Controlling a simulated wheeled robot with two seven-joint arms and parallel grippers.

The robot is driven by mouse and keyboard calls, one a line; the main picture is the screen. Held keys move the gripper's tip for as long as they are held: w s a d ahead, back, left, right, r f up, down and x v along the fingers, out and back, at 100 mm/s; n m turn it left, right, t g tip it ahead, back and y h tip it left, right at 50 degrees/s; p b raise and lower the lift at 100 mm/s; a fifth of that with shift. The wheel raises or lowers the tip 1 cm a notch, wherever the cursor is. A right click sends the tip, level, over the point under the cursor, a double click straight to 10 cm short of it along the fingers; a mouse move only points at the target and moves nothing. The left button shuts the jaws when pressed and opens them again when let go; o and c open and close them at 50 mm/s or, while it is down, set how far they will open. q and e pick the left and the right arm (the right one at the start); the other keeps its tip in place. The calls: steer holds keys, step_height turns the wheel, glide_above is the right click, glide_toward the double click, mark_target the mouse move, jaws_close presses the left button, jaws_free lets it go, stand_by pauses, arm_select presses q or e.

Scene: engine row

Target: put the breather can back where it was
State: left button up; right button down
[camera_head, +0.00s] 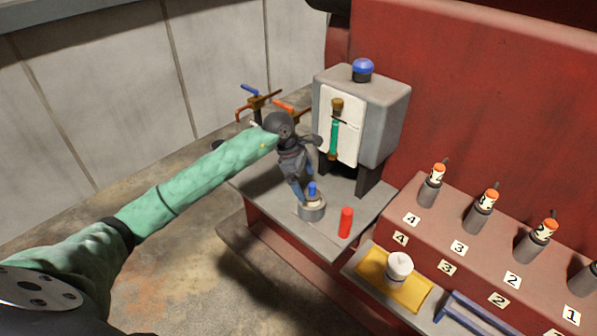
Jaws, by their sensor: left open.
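My left gripper (304,192) points down at the front of a grey ledge (368,208), its jaws open. A white rounded can (398,267) stands on a yellow pad (418,293) on a lower shelf further right. No label shows which of these is the breather can. My right gripper is not in view.
A grey box (385,112) with a blue cap and a green sight tube stands behind the gripper. Valves with orange and blue handles (252,92) are at the back left. Numbered grey cylinders with orange-and-white tops (478,214) line the red block at right. A blue rack (470,315) is at the front.

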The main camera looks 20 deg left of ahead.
arm_select(q)
steer(key=shift+b+v, duration=0.75)
steer(key=shift+v, duration=1.75)
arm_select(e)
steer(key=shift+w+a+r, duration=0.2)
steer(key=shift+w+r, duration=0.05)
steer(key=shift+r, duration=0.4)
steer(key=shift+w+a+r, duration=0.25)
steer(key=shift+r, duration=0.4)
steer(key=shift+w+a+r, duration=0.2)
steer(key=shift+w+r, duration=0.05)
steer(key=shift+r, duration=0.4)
arm_select(q)
steer(key=shift+d, duration=0.1)
